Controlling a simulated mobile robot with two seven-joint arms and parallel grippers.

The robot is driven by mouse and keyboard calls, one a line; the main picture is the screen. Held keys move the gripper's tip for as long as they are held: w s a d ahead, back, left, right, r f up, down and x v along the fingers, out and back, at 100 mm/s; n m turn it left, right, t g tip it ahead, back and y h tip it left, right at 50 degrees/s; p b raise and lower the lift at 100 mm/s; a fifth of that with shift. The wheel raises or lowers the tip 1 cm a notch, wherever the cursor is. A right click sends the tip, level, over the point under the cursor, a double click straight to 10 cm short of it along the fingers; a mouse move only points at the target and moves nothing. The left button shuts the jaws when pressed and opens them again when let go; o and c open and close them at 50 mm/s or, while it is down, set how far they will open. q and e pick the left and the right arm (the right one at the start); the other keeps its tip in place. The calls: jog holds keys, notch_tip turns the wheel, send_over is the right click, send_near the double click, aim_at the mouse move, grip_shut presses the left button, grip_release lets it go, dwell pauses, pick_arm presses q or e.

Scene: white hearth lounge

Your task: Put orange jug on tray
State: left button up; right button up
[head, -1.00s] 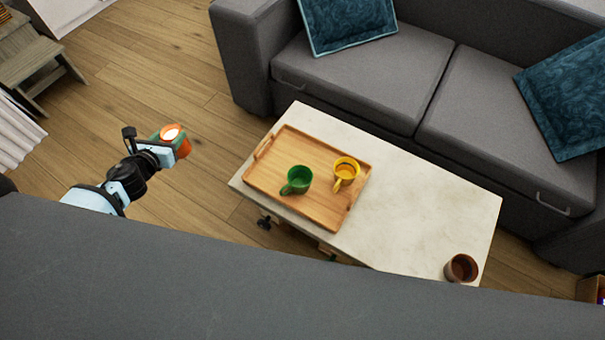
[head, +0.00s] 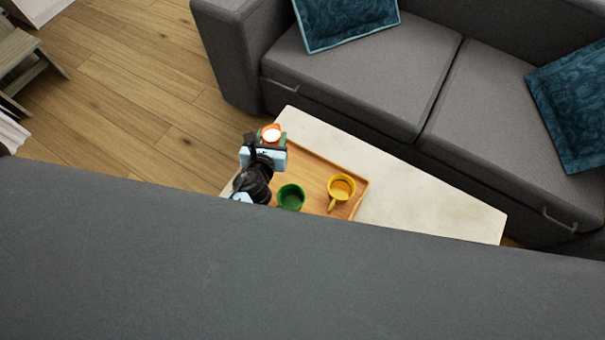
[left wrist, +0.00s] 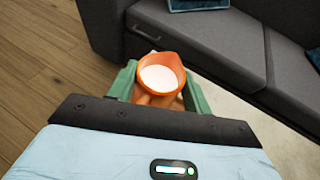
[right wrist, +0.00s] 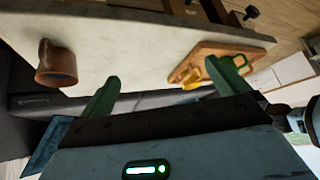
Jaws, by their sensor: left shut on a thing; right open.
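The orange jug (head: 271,131) is in my left gripper (head: 272,140), over the far left end of the wooden tray (head: 318,163) in the head view. In the left wrist view the jug (left wrist: 161,74) sits between both green fingers, with pale contents showing. How high it is above the tray I cannot tell. The tray lies on the pale table and holds a green mug (head: 291,197) and a yellow mug (head: 341,187). My left arm hides the tray's left part. My right gripper (right wrist: 168,88) is open and empty; the tray (right wrist: 200,62) appears beyond it in the right wrist view.
The pale table (head: 430,205) has bare room right of the tray. A brown mug (right wrist: 57,64) stands on it in the right wrist view. A grey sofa (head: 350,80) with teal cushions runs along the table's far side. A grey surface fills the head view's bottom.

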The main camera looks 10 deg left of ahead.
pick_arm(q)
jog(key=shift+w+d, duration=0.1)
jog(key=shift+w, duration=0.1)
jog(key=shift+s+f+b, duration=0.25)
jog(key=shift+f+b, duration=0.2)
jog(key=shift+f, duration=0.05)
notch_tip(320, 180, down, 3)
jog(key=shift+f+b, duration=0.1)
jog(key=shift+b, duration=1)
jog(key=shift+f+b, duration=0.85)
jog(key=shift+f, duration=0.1)
jog(key=shift+w, duration=0.1)
jog(key=shift+f+b, duration=0.3)
notch_tip(320, 180, down, 3)
jog(key=shift+r+b, duration=0.1)
jog(key=shift+b, duration=1.1)
jog(key=shift+f, duration=0.2)
jog(key=shift+r, duration=0.1)
jog(key=shift+f+b, duration=0.25)
jog(key=shift+b, duration=0.1)
jog(key=o, duration=1.2)
pick_arm(e)
notch_tip(320, 180, down, 7)
jog(key=shift+s+d+f+g, duration=0.15)
jog(key=shift+s+g, duration=0.15)
jog(key=shift+s, duration=0.15)
